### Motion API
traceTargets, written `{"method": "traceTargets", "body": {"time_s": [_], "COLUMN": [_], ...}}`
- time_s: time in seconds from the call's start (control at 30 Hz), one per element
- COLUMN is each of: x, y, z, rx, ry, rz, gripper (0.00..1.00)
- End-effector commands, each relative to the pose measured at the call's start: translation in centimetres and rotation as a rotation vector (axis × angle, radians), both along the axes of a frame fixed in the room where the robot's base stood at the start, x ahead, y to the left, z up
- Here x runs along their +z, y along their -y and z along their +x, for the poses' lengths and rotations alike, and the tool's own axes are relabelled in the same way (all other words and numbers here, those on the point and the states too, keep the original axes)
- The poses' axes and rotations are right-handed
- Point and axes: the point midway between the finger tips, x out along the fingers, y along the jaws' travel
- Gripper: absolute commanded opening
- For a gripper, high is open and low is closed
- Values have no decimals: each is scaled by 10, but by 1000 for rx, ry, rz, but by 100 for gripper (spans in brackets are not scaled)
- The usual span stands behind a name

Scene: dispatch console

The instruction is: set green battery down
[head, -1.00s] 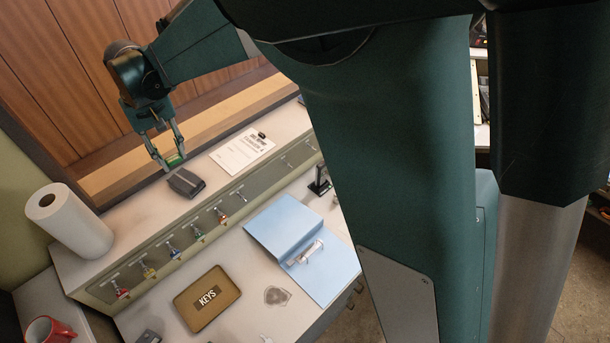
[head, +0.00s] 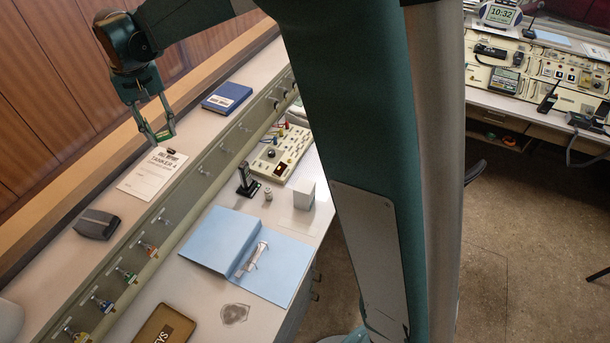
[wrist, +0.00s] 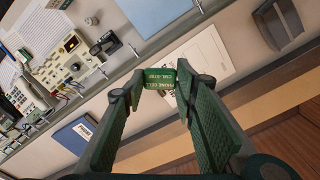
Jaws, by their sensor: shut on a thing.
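The green battery (wrist: 160,79) has pale lettering on its side. In the wrist view it sits between my two fingertips, and my gripper (head: 160,139) is shut on it. In the head view my gripper hangs at the upper left, just over the top end of a white clipboard sheet (head: 147,178). The battery is hard to make out there against the green fingers. In the wrist view the sheet (wrist: 200,78) lies behind and below the battery, with a gap that I cannot measure.
On the ledge are a dark grey case (head: 97,223) and a blue book (head: 227,97). A row of key hooks (head: 126,277) runs along the ledge's front. Below it lie a blue folder (head: 218,240), a black stand (head: 246,180) and a switch panel (head: 282,155). Bare ledge shows between sheet and book.

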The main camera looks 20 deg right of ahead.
Motion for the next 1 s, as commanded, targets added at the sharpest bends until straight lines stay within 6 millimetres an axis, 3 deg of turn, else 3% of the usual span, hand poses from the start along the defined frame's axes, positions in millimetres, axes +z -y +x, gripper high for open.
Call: {"method": "traceTargets", "body": {"time_s": [0.5,1.0], "x": [-2,-2], "y": [145,286], "z": [46,63], "rx": [-262,-513], "ry": [0,0], "rz": [0,0], "gripper": [17,17]}}
